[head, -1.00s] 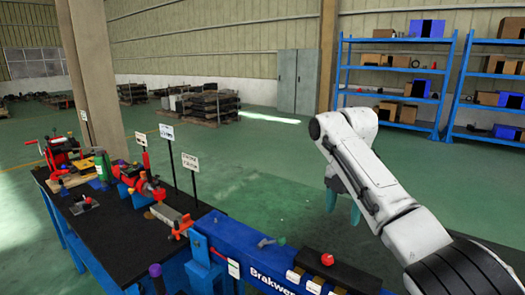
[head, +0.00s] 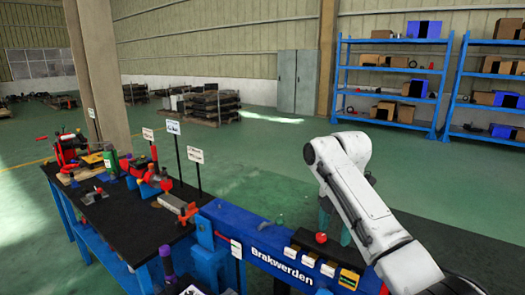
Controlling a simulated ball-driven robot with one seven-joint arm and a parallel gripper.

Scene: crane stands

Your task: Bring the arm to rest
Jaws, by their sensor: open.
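My white arm reaches up from the lower right in the head view and bends over at its top. My gripper (head: 334,222) hangs below that bend, with teal fingers partly hidden behind my forearm. It is open, and I see nothing between its fingers. It shows just beyond the blue beam (head: 265,243) lettered "Brakwerden"; I cannot tell its exact height or distance from the beam.
A black-topped workbench (head: 127,220) at left carries red clamps, a green bottle (head: 110,165) and signs on posts. A red knob (head: 321,238) sits by the beam, near my arm. Blue shelves (head: 392,96) stand far back. Green floor behind the bench is open.

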